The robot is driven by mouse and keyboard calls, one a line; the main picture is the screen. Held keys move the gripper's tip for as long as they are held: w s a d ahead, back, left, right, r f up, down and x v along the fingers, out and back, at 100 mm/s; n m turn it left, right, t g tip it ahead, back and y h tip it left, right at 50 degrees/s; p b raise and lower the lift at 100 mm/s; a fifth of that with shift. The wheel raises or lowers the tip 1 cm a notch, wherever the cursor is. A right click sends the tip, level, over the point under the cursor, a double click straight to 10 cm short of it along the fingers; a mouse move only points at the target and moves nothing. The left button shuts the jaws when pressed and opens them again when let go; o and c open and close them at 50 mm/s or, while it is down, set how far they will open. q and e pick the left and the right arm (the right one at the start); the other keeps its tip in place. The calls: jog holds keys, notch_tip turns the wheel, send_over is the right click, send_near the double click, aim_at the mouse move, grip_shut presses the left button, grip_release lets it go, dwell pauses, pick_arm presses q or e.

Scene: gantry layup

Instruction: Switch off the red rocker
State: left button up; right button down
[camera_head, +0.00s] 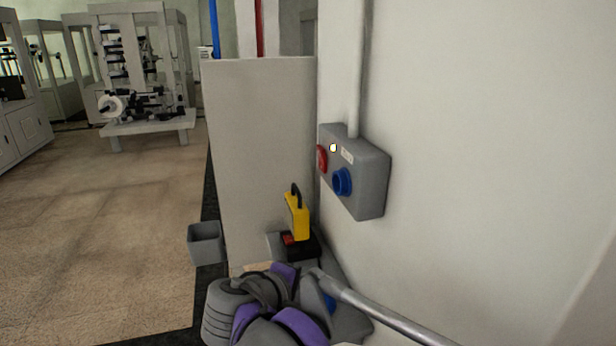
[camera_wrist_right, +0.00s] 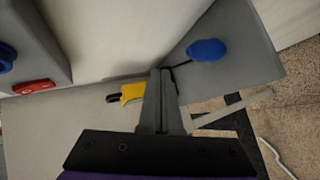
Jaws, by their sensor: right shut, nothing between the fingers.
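A grey control box (camera_head: 370,180) on the wall carries a red part (camera_head: 321,158) with a white mark, a blue knob (camera_head: 342,182) and a small lit lamp (camera_head: 333,147). The box's red part also shows at the left of the right wrist view (camera_wrist_right: 35,87). A smaller red patch (camera_head: 288,239) shows low down, by a black block; I cannot tell whether it is a rocker. My right gripper (camera_wrist_right: 160,75) is shut and empty, apart from the box's red part. In the head view its fingertips cannot be made out. My left gripper is out of view.
A yellow padlock-like piece (camera_head: 297,217) with a black loop is close to my right gripper; it also shows in the wrist view (camera_wrist_right: 132,92). A grey bin (camera_head: 205,244) stands left. Open floor lies further left.

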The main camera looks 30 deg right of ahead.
aim_at(321, 159)
jog(key=w+a+r+t+h, duration=0.2)
jog(key=w+r, duration=0.1)
jog(key=r, duration=0.5)
jog(key=w+a+r+n+t+h, duration=0.1)
jog(key=w+a+r+h, duration=0.2)
jog(key=r, duration=0.5)
jog(key=shift+w+a+r+n+t, duration=0.3)
jog(key=shift+w+t, duration=0.1)
jog(key=shift+w, duration=0.35)
jog(key=s+d+x, duration=0.1)
jog(key=s+x, duration=0.1)
jog(key=x, duration=1.1)
jog(key=shift+s+d+r+p, duration=0.2)
jog(key=shift+s+d+p, duration=0.1)
jog(key=shift+p, duration=0.15)
